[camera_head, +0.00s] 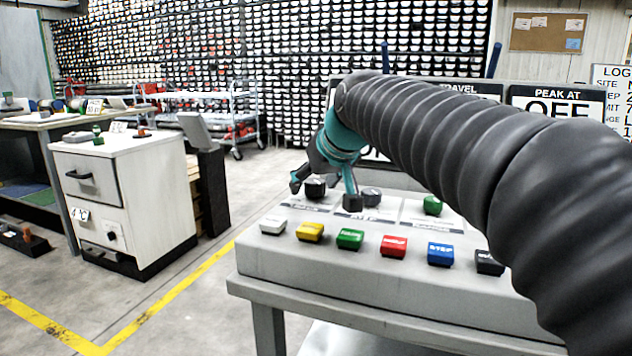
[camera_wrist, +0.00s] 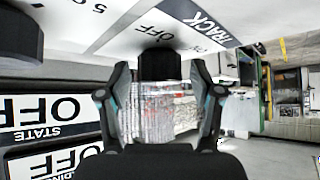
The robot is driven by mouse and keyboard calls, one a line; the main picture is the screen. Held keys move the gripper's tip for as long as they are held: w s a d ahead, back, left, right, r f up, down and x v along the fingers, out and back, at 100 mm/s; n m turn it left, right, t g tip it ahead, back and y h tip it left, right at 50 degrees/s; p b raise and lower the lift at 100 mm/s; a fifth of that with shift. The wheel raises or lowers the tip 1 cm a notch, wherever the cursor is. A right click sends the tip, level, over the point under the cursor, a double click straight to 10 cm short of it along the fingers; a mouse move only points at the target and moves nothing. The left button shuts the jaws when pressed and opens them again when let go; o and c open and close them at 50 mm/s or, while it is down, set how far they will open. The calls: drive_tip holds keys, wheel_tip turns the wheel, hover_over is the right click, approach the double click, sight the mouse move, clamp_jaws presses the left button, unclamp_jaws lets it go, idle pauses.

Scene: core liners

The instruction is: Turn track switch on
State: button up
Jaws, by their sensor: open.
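The track switch is a black knob (camera_wrist: 160,65) on the white console top, beside a label reading TRACK and the word OFF. In the wrist view it stands between the two fingers of my open gripper (camera_wrist: 160,68), with a gap visible on each side. In the head view my gripper (camera_head: 324,192) is low over the console's back left, and the black knob (camera_head: 315,187) shows between its fingers. I cannot tell from the knob itself which way it points.
The console (camera_head: 300,255) has a front row of coloured buttons, including a red one (camera_head: 394,246). A grey knob (camera_head: 371,195) stands right of my gripper, and a green knob (camera_head: 432,205) farther right. Signs reading OFF stand behind. A white cabinet (camera_head: 125,190) is left, across clear floor.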

drive_tip(key=c, duration=1.1)
drive_tip(key=shift+c, duration=0.2)
drive_tip(key=m+h, duration=0.3)
drive_tip(key=m, duration=0.1)
drive_tip(key=shift+a+t+p, duration=0.1)
drive_tip(key=shift+t+p, duration=0.2)
drive_tip(key=shift+t, duration=0.1)
drive_tip(key=m+h, duration=0.4)
drive_tip(key=m, duration=0.1)
drive_tip(key=shift+m+g, duration=0.3)
drive_tip(key=shift+g, duration=0.1)
drive_tip(key=m+g+h+p, duration=0.1)
drive_tip(key=m, duration=0.1)
drive_tip(key=m+g+h+p, duration=0.1)
drive_tip(key=m+h, duration=0.1)
drive_tip(key=m, duration=0.1)
drive_tip(key=shift+r+h, duration=0.15)
drive_tip(key=shift+h, duration=0.15)
drive_tip(key=shift+m+g+h+p, duration=0.6)
drive_tip(key=shift+m+g+p, duration=0.5)
drive_tip(key=shift+m, duration=0.5)
drive_tip(key=shift+f, duration=0.2)
